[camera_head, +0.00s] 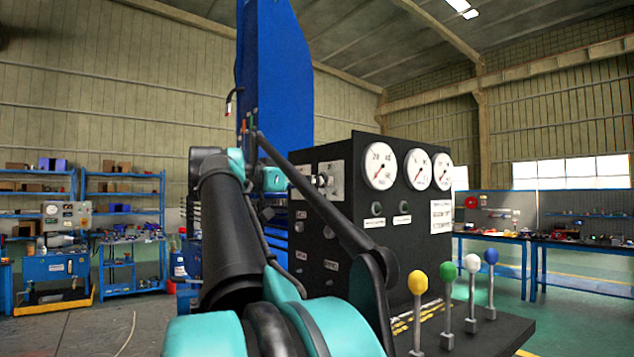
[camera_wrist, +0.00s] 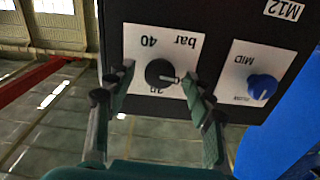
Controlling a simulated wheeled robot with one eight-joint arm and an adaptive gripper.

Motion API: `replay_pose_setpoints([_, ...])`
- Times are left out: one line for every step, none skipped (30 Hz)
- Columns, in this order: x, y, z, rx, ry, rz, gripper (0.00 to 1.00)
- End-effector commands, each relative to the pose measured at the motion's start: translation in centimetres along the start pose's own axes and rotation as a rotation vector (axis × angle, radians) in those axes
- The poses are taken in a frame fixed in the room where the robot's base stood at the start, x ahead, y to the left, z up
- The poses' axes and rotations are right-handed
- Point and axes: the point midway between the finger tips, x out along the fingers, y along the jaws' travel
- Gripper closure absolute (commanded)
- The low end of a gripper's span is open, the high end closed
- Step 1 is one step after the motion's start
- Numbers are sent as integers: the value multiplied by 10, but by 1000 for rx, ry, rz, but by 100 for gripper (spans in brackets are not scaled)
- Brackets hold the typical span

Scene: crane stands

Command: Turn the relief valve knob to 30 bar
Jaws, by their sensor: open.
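In the wrist view, the black round knob (camera_wrist: 160,73) sits on a white plate (camera_wrist: 138,37) marked "bar", with numbers that appear partly upside down. Its pale pointer mark points to the right in the picture, slightly down. The number just below the knob is partly covered and hard to read. My gripper (camera_wrist: 158,80) is open, one finger on each side of the knob. I cannot tell whether either finger touches it. In the head view, my arm hides part of the black control panel (camera_head: 345,232), and the gripper's hold on the knob cannot be made out.
A blue knob (camera_wrist: 262,87) on a second plate sits close right of the gripper. In the head view, round white gauges (camera_head: 380,166) are on the panel. Several levers with coloured balls, one yellow (camera_head: 418,283), stand in front of it. A blue column (camera_head: 275,70) rises behind.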

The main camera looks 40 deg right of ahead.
Motion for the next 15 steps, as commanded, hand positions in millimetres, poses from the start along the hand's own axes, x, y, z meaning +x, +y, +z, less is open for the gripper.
replay_pose_setpoints([4, 1, 0, 0, 0, 3, 47])
replay_pose_setpoints([5, 0, 0, 0, 0, 2, 47])
replay_pose_setpoints([6, 0, 0, 0, 0, 0, 47])
replay_pose_setpoints([7, 0, 0, 0, 0, 0, 47])
replay_pose_setpoints([8, 0, 0, 0, 0, 0, 47])
replay_pose_setpoints([9, 0, 0, 0, 0, 0, 47])
replay_pose_setpoints([9, 0, 0, 0, 0, 0, 47])
replay_pose_setpoints([9, 0, 0, 0, 0, 0, 47])
replay_pose_setpoints([9, 0, 0, 0, 0, 0, 47])
replay_pose_setpoints([9, 0, 0, 0, 0, 0, 47])
replay_pose_setpoints([9, 0, 0, 0, 0, 0, 47])
replay_pose_setpoints([9, 0, 0, 0, 0, 0, 47])
replay_pose_setpoints([9, 0, 0, 0, 0, 0, 47])
replay_pose_setpoints([9, 0, 0, 0, 0, 0, 47])
replay_pose_setpoints([9, 0, 0, 0, 0, 0, 52])
